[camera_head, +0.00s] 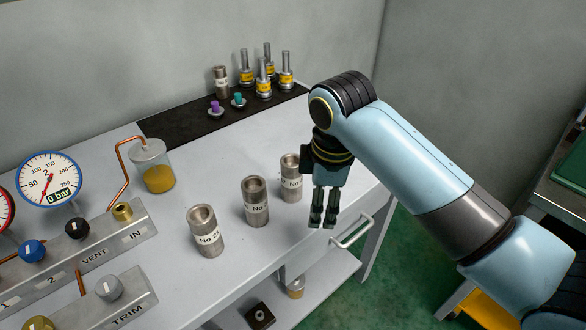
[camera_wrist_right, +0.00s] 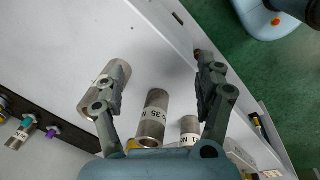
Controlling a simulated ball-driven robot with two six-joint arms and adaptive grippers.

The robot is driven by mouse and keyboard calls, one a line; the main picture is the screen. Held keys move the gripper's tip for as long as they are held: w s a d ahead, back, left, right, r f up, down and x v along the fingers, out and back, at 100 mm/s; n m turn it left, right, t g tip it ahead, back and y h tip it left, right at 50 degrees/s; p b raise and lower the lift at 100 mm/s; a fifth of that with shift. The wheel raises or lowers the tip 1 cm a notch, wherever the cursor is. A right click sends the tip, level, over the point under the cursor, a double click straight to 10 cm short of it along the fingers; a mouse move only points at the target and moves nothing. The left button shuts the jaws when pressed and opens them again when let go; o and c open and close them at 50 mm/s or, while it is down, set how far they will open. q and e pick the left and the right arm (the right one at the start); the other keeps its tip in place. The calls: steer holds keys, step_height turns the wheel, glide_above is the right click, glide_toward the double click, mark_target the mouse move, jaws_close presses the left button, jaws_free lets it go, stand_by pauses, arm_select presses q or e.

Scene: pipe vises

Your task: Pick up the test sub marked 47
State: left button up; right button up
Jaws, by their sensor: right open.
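Three grey metal test subs with white labels stand on the bench in the head view: a left one (camera_head: 208,231) whose label begins "No 2", a middle one (camera_head: 255,203) and a right one (camera_head: 291,178), whose numbers are hard to read. In the right wrist view, the middle sub (camera_wrist_right: 153,118) seems to read 35; a left sub (camera_wrist_right: 121,72) is partly behind a finger, and a right sub (camera_wrist_right: 190,127) is partly hidden. No label clearly reads 47. My right gripper (camera_head: 322,215) is open and empty, pointing down beside the right sub near the bench's front edge.
A black mat (camera_head: 185,132) at the back holds another sub (camera_head: 221,80), several yellow-banded fittings and purple and teal plugs. A gauge manifold (camera_head: 80,250) and a jar (camera_head: 155,172) stand left. A handle (camera_head: 352,232) sticks out at the bench's front.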

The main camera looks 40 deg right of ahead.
mark_target(290, 155)
steer(key=w+r+n, duration=0.2)
steer(key=w, duration=0.1)
steer(key=w+r+n+g, duration=0.1)
steer(key=w+r+n, duration=0.1)
steer(key=w+n, duration=0.1)
steer(key=w+d+r+n, duration=0.1)
steer(key=w+r+n, duration=0.1)
steer(key=w, duration=0.3)
steer(key=shift+r+n, duration=0.2)
steer(key=shift+n, duration=0.2)
steer(key=shift+w+g+y, duration=0.3)
steer(key=shift+w, duration=0.05)
steer(key=shift+n, duration=0.3)
step_height(290, 155, down, 5)
steer(key=shift+r, duration=0.15)
steer(key=f, duration=0.5)
steer(key=shift+s+d+f+p, duration=0.15)
steer(key=shift+s+f+p, duration=0.1)
steer(key=shift+f+p, duration=0.05)
steer(key=shift+r, duration=0.1)
jaws_close()
